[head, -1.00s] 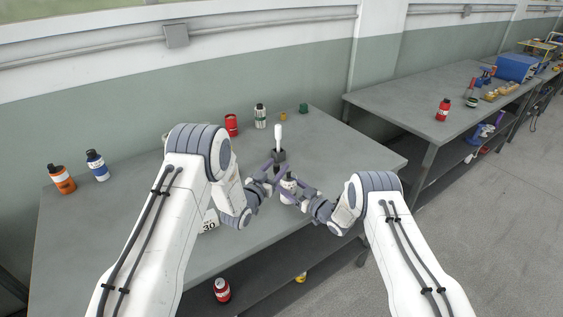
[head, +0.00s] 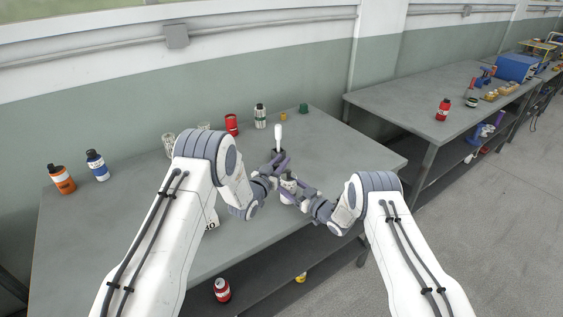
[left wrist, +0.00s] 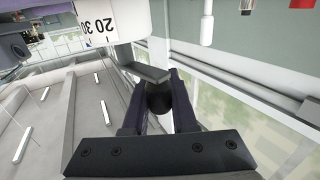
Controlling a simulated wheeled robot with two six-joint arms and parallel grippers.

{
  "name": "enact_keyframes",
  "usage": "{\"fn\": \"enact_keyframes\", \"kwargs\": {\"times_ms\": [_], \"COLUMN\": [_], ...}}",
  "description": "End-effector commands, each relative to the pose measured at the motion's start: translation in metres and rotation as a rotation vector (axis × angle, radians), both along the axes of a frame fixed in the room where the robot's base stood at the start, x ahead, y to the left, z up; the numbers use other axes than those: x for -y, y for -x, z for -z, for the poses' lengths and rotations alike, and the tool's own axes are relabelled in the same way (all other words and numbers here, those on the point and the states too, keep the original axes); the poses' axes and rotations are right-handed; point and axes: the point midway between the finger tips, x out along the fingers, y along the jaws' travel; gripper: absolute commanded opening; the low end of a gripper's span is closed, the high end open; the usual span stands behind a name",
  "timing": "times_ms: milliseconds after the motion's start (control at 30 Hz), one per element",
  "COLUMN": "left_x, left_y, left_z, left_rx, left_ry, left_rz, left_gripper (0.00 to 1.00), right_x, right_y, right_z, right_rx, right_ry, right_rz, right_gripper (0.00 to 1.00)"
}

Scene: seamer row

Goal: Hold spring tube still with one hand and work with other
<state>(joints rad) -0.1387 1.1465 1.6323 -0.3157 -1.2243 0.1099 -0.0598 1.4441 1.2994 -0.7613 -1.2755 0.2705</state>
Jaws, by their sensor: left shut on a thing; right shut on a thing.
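A small, mostly white tube-like thing (head: 288,184), perhaps the spring tube, stands upright at the bench's front edge between my grippers. Its details are too small to read. My right gripper (head: 291,192) is shut on it from the right. My left gripper (head: 280,166) is just above and behind, shut on a dark round piece. In the left wrist view this dark piece (left wrist: 160,98) sits between the fingers of my left gripper (left wrist: 160,84). I cannot tell whether it is joined to the white thing. The fingers hide much of both.
A white scale with numbers (left wrist: 112,22) is near my left wrist. Bottles (head: 62,179) and a red can (head: 232,125) stand farther back. The bench's right end (head: 360,155) is clear.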

Motion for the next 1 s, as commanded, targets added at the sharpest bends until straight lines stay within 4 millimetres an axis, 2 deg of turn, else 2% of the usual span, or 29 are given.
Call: {"fn": "enact_keyframes", "kwargs": {"times_ms": [267,700,1000], "left_x": [0.000,0.007,0.012], "left_y": [-0.003,-0.012,-0.015], "left_z": [0.000,-0.001,-0.001], "left_rx": [0.003,0.007,0.007], "left_ry": [0.004,0.008,0.012], "left_rz": [0.084,0.448,0.629], "left_gripper": [0.00,0.00,0.00], "right_x": [0.000,0.000,-0.001], "right_y": [0.000,0.000,0.000], "right_z": [0.000,0.000,0.000], "right_rx": [-0.001,-0.001,-0.001], "right_ry": [0.000,-0.001,-0.001], "right_rz": [0.001,-0.001,-0.002], "right_gripper": [0.06,0.06,0.06]}}
